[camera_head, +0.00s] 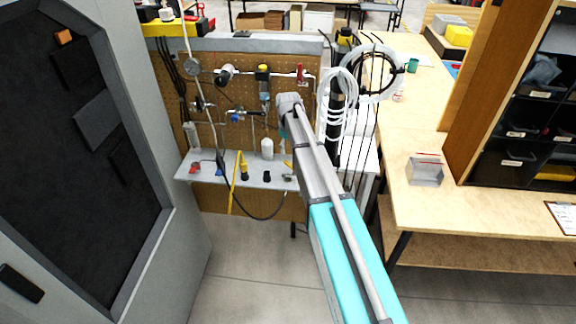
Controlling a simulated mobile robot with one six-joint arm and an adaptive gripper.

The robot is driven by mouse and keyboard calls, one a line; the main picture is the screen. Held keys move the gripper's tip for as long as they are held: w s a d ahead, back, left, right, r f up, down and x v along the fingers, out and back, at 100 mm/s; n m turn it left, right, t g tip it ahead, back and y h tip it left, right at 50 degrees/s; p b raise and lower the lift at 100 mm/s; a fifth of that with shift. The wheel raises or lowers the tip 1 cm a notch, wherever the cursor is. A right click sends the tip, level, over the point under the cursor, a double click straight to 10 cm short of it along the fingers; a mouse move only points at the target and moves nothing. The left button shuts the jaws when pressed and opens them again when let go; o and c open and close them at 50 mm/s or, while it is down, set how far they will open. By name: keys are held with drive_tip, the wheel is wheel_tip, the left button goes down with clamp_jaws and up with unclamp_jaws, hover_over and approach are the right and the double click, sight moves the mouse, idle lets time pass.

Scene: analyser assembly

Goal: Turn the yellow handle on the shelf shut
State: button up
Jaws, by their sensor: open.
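The grey shelf (213,176) juts out from the foot of a perforated brown board. On it stands a small yellow and black fitting (243,170). A thin yellow piece (287,164) shows further right on the shelf, close to my arm. I cannot tell for certain which of the two is the handle, or how far it is turned. My gripper (282,151) points down at the arm's far end, above the right part of the shelf by the thin yellow piece. It is small and partly hidden by my wrist; it is open, and contact cannot be told.
A white bottle (267,149) stands on the shelf left of my gripper. Pipes and valves, one with a red handle (301,74), fill the board (220,120). Hoses (340,95) hang at right. A grey cabinet (175,200) stands left, a wooden bench (420,200) right.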

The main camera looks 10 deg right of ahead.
sight(288, 163)
drive_tip(key=shift+f+b, duration=3.2)
drive_tip(key=shift+f, duration=0.25)
clamp_jaws()
